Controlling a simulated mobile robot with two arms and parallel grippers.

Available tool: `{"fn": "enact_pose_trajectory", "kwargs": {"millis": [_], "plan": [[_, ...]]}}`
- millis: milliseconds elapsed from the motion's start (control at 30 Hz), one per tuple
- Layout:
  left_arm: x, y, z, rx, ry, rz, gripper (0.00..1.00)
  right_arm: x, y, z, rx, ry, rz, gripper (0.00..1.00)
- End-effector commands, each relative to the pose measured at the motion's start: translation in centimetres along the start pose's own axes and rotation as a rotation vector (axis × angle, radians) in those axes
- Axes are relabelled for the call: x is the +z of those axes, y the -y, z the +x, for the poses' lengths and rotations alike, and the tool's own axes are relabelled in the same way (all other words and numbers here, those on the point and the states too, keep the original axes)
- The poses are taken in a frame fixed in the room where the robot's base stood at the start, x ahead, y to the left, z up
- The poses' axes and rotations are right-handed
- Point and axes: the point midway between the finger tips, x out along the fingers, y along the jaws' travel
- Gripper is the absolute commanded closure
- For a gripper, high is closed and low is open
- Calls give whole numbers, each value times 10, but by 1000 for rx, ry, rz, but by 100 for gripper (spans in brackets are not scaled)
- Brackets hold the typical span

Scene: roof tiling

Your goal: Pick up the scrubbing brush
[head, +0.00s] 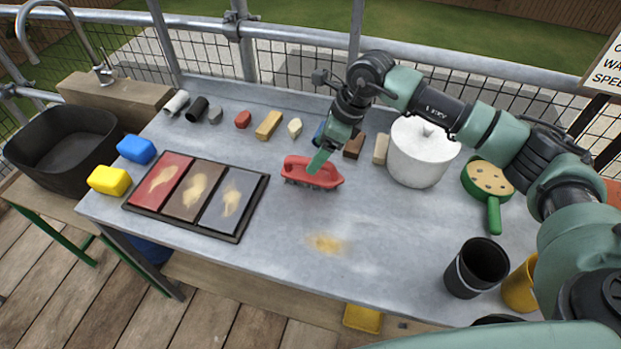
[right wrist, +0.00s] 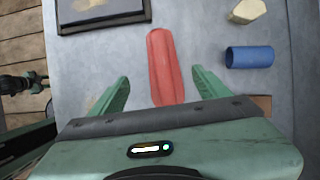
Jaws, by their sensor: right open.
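The scrubbing brush (head: 314,173) is red with dark bristles and lies bristles down near the middle of the grey table. In the right wrist view the brush (right wrist: 164,62) lies lengthwise, its near end between the two green fingers. My right gripper (head: 322,156) is just above the brush in the head view, and one finger overlaps it there. In the right wrist view the right gripper (right wrist: 162,82) is open, with gaps on both sides of the brush. My left gripper is not in view.
A tray (head: 240,221) with three stained tiles lies left of the brush. A white lidded pot (head: 418,160), green-handled round tool (head: 489,188) and black cup (head: 475,268) stand right. Several small blocks and cylinders line the back. A tan stain (head: 327,243) marks otherwise clear table in front.

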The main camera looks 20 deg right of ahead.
Motion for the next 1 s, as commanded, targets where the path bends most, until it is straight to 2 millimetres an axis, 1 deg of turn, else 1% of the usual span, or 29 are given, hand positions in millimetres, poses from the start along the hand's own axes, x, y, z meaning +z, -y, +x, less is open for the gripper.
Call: {"fn": "enact_pose_trajectory", "kwargs": {"millis": [33, 67, 233, 333, 467, 567, 600, 700, 800, 1000], "plan": [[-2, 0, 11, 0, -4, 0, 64, -4, 0, 10, 0, 0, 0, 24], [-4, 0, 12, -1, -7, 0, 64, -4, 0, 12, 0, 1, 0, 24], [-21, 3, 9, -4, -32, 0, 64, -4, 0, 24, 2, -1, 0, 24], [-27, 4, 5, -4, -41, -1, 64, -3, 0, 34, 2, 1, 0, 24], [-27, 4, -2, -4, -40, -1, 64, -1, 2, 49, 2, -1, 2, 24], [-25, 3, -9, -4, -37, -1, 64, 1, 4, 65, 3, -1, 2, 24], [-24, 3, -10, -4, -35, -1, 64, 0, 4, 72, 4, -1, 1, 24], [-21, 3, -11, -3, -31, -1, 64, 0, 5, 83, 2, 0, 0, 24], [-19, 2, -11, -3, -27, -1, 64, 0, 5, 89, 1, 1, 0, 24], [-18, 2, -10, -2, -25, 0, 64, -1, 5, 89, 0, 1, 0, 24]]}}
